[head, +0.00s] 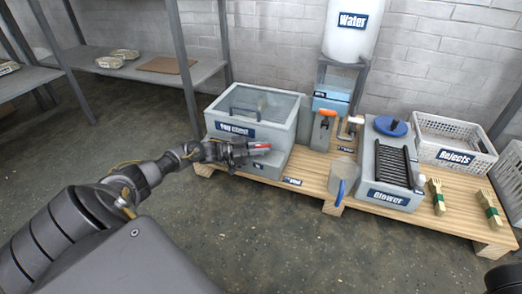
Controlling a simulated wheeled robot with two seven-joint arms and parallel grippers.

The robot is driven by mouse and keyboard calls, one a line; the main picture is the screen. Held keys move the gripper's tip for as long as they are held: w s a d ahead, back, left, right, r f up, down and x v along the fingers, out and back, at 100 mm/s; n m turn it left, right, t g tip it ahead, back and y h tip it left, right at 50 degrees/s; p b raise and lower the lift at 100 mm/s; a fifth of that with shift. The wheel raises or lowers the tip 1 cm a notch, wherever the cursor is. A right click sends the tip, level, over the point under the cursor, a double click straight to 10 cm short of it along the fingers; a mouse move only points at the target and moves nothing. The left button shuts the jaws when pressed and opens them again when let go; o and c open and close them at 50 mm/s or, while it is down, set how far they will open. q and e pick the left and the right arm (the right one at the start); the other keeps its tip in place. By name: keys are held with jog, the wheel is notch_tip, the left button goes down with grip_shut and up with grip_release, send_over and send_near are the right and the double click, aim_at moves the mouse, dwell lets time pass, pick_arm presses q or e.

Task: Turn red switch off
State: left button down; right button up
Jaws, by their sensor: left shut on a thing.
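The red switch (262,147) shows as a small red piece at the front of the grey box labelled like "Fog Chest" (276,127). My left gripper (257,151) reaches in from the left, in front of this box, and is shut on the red switch. Its fingers hide much of the switch, so I cannot tell its exact position.
The box stands on a wooden pallet (317,187) with a blower unit (368,185), a clear jug (343,176), a white rejects basket (455,131) and brushes. A water tank (348,42) stands behind. The floor in front is clear.

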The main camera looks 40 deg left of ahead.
pick_arm(q)
jog(key=c, duration=1.3)
grip_release()
jog(key=shift+w+d, duration=0.1)
jog(key=p+v, duration=0.5)
jog(key=v, duration=0.6)
